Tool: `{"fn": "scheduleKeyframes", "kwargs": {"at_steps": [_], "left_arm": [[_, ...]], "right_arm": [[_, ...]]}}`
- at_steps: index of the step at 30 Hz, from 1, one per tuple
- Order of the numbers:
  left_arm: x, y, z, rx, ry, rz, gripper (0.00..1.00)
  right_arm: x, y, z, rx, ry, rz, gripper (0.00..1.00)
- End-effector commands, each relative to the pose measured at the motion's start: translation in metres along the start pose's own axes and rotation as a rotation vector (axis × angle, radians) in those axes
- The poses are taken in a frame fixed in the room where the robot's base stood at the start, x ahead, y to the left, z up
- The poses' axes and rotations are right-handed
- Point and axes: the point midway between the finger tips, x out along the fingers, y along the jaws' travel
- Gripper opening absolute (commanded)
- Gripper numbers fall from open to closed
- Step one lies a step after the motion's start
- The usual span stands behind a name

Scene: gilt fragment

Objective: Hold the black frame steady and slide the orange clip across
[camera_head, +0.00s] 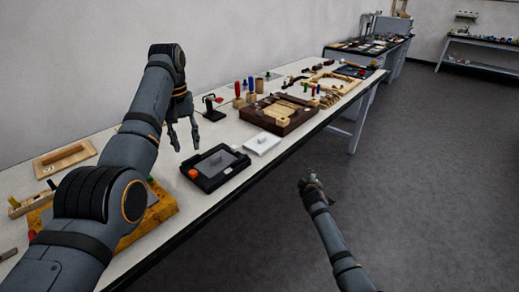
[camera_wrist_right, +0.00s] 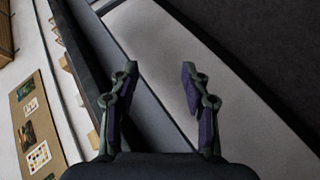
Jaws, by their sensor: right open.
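The black frame (camera_head: 235,175) lies flat on the white table, with a grey panel inside it. The orange clip (camera_head: 193,173) sits at the frame's left front corner. My left gripper (camera_head: 186,148) is open and empty, above and just behind the left part of the frame, apart from it. My right gripper (camera_head: 312,184) is out over the floor, to the right of the table's front edge and clear of the frame. In the right wrist view it is open and empty (camera_wrist_right: 158,75); neither the frame nor the clip shows there.
A white block (camera_head: 262,143) lies just right of the frame. A dark wooden tray (camera_head: 280,115) and several small pegs stand farther along the table. A black stand (camera_head: 213,112) is behind the frame. A yellowish wooden board (camera_head: 165,205) lies left, partly hidden by my left arm.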

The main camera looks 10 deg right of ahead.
Motion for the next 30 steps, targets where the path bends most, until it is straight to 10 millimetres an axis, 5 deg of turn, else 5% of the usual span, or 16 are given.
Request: {"fn": "scheduleKeyframes", "kwargs": {"at_steps": [6, 9, 19, 24, 30], "left_arm": [[0.0, 0.0, 0.0, 0.0, 0.0, 0.0, 0.38], [0.0, 0.0, 0.0, 0.0, 0.0, 0.0, 0.38], [0.0, 0.0, 0.0, 0.0, 0.0, 0.0, 0.38], [0.0, 0.0, 0.0, 0.0, 0.0, 0.0, 0.38], [0.0, 0.0, 0.0, 0.0, 0.0, 0.0, 0.38]], "right_arm": [[-0.025, 0.13, -0.085, -0.015, 0.087, 0.171, 0.47], [-0.056, 0.17, -0.129, 0.111, 0.159, 0.138, 0.47], [-0.141, 0.066, -0.211, 0.55, 0.384, -0.549, 0.47], [-0.175, 0.046, -0.231, 0.605, 0.442, -0.725, 0.47], [-0.182, 0.042, -0.235, 0.615, 0.454, -0.76, 0.47]]}}
